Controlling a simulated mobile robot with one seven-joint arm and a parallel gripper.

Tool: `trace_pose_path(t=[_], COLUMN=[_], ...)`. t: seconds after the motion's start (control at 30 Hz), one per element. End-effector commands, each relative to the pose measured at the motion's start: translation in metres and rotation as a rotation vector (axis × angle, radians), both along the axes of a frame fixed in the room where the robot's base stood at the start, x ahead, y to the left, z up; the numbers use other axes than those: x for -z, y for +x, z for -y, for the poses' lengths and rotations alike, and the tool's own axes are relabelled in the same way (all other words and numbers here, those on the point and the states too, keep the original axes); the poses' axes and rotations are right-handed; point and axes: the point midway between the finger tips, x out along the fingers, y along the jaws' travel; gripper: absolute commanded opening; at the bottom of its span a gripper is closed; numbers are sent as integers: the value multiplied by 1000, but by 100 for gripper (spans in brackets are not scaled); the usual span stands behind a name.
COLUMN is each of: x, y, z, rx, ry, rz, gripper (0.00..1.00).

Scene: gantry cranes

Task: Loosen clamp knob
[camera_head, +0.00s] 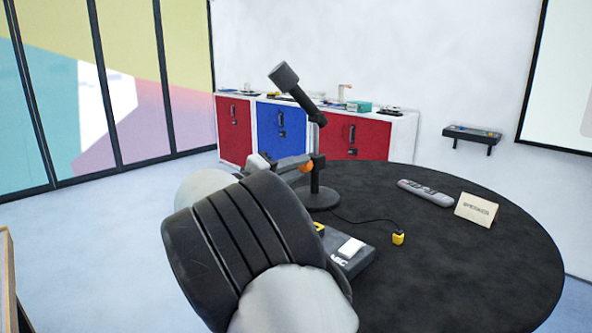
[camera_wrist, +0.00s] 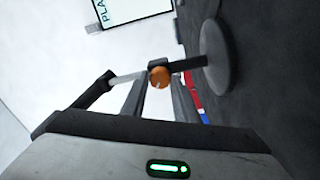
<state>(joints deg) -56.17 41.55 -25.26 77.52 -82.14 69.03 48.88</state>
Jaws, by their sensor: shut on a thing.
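The orange clamp knob (camera_head: 306,167) sits low on the post of a black desk stand (camera_head: 319,198), whose round base rests on the round black table. The stand's jointed arm tilts up to a dark boxy head (camera_head: 284,75). In the wrist view the knob (camera_wrist: 159,77) is between the tips of my gripper (camera_wrist: 161,84), with the stand's round base (camera_wrist: 217,55) to its right. My gripper (camera_head: 292,164) reaches in from the left and is shut on the knob. My arm hides the near left of the table in the head view.
On the black table (camera_head: 480,260) are a grey remote (camera_head: 425,192), a name card (camera_head: 477,209), a yellow block (camera_head: 398,238) on a cable, and a dark box with a white switch (camera_head: 351,247). Red and blue cabinets (camera_head: 281,128) line the wall. The table's right front is clear.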

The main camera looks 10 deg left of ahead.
Motion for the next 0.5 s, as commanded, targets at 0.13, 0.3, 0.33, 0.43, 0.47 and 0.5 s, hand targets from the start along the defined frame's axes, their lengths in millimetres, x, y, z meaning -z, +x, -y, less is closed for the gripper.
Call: trace_pose_path(t=[0.13,0.3,0.33,0.43,0.47,0.5], x=[0,0,0,0,1,1], y=[-1,-1,-1,-1,-1,-1], z=[0,0,0,0,0,0], rx=[2,2,2,2,2,1], ry=[-105,-210,-225,-273,-286,-301], rz=[-85,-167,-179,-216,-227,-238], gripper=[5,5,5,5,5,5])
